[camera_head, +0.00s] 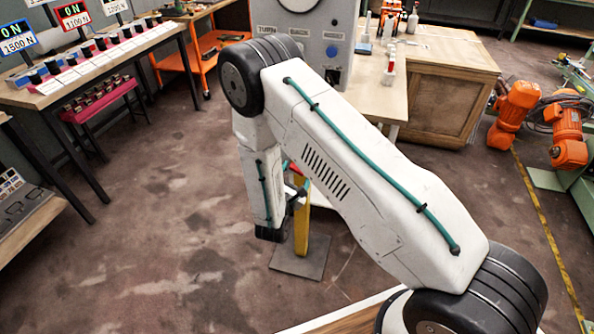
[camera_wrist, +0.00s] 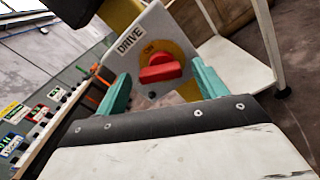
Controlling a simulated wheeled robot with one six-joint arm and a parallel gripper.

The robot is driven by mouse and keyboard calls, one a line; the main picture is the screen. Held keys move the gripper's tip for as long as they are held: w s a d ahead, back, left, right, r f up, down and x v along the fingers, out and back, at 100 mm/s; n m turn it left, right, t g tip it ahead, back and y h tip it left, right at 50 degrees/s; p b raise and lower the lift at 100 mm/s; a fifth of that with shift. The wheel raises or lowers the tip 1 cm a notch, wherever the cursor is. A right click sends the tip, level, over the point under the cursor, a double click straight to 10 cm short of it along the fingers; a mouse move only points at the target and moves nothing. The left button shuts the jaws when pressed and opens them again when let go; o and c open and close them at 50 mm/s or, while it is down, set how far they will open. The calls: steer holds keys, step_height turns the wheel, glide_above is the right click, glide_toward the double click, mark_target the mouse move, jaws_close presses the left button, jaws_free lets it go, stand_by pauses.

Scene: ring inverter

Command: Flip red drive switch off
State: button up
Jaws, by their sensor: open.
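The red drive switch (camera_wrist: 160,72) is a red rotary handle on a yellow round plate, on a grey box labelled DRIVE (camera_wrist: 128,42) in the wrist view. The handle lies nearly level in that picture. My gripper (camera_wrist: 160,88) is open, with one teal finger to each side of the switch and the handle between them in the picture. I cannot tell how far the fingertips are from the handle, and no contact shows. In the head view the yellow post (camera_head: 301,225) stands on a grey floor plate (camera_head: 300,258), with the switch mostly hidden behind my arm.
A grey machine (camera_head: 333,50) and a wooden cabinet (camera_head: 440,95) stand behind. A bench with ON signs (camera_head: 75,18) is at the left. Orange robot arms (camera_head: 515,112) are at the right. The floor left of the post is clear.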

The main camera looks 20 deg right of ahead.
mark_target(297, 168)
steer(key=shift+x, duration=1.2)
steer(key=c, duration=1)
steer(key=shift+n, duration=2.7)
